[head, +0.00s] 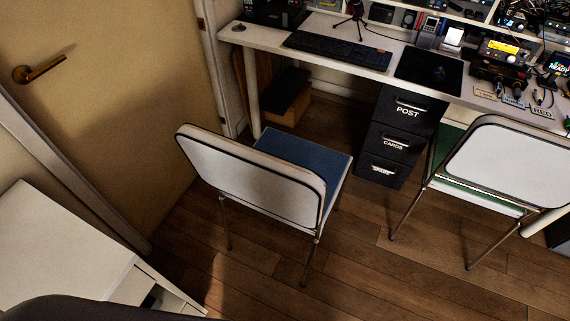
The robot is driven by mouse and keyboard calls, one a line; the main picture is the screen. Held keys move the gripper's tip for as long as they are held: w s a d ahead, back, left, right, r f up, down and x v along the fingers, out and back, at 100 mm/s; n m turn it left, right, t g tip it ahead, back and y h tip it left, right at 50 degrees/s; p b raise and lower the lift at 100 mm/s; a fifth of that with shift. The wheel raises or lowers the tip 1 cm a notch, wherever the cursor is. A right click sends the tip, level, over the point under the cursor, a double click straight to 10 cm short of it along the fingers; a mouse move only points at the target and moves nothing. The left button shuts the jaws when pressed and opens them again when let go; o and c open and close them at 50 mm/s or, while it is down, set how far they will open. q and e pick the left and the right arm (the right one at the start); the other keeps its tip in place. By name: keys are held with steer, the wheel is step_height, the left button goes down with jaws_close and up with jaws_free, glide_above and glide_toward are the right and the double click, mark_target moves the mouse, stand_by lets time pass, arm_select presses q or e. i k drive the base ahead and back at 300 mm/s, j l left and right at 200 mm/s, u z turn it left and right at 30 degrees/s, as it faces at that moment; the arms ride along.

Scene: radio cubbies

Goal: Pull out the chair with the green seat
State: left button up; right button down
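The chair with the green seat (447,138) stands at the right, tucked partly under the desk (300,45). Its white backrest (505,160) with a dark edge faces me and hides most of the green seat; green shows at the left side and below the backrest. Its thin metal legs stand on the wooden floor. A second chair with a blue seat (305,155) stands left of it, in the middle, its white backrest towards me. Neither of my grippers shows in the head view.
A black drawer cabinet (398,138) stands under the desk between the chairs. The desk holds a keyboard (338,50), mouse mat and radio gear. A door (100,90) and white cabinet (70,245) are at the left. Floor (390,280) before the green-seated chair is clear.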

mark_target(500, 163)
steer(key=z, duration=1.45)
